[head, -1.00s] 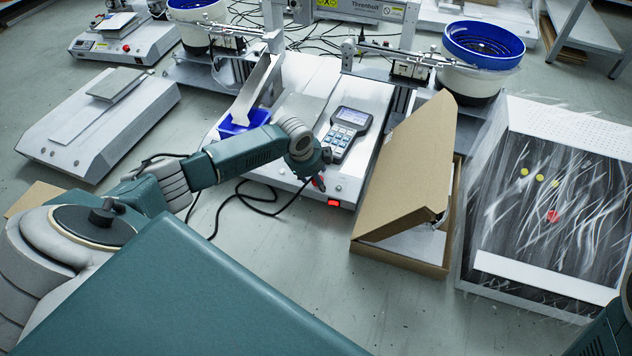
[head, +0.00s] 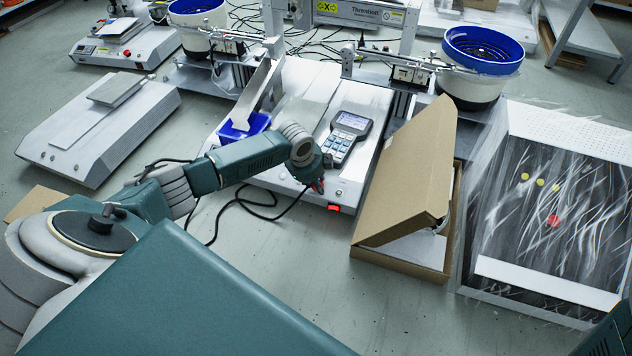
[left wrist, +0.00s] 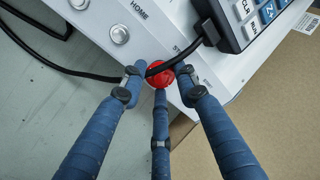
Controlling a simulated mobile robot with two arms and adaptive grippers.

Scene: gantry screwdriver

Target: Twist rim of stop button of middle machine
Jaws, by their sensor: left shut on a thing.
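The middle machine (head: 300,95) is a white box with a handheld keypad (head: 347,137) on top. Its red stop button (left wrist: 160,79) sits on the sloped front panel in the left wrist view. My left gripper (left wrist: 161,84) has its three blue fingers closed around the button, two at the sides and one from below. A black cable crosses the button's upper part and hides some of its rim. In the head view my left gripper (head: 318,187) is small at the machine's front edge, largely hidden by the wrist. My right gripper is out of view.
The keypad's black cable runs close to the fingers and loops over the floor. An open cardboard box (head: 410,185) stands to the right of the machine. A blue tray (head: 243,127) is on its left.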

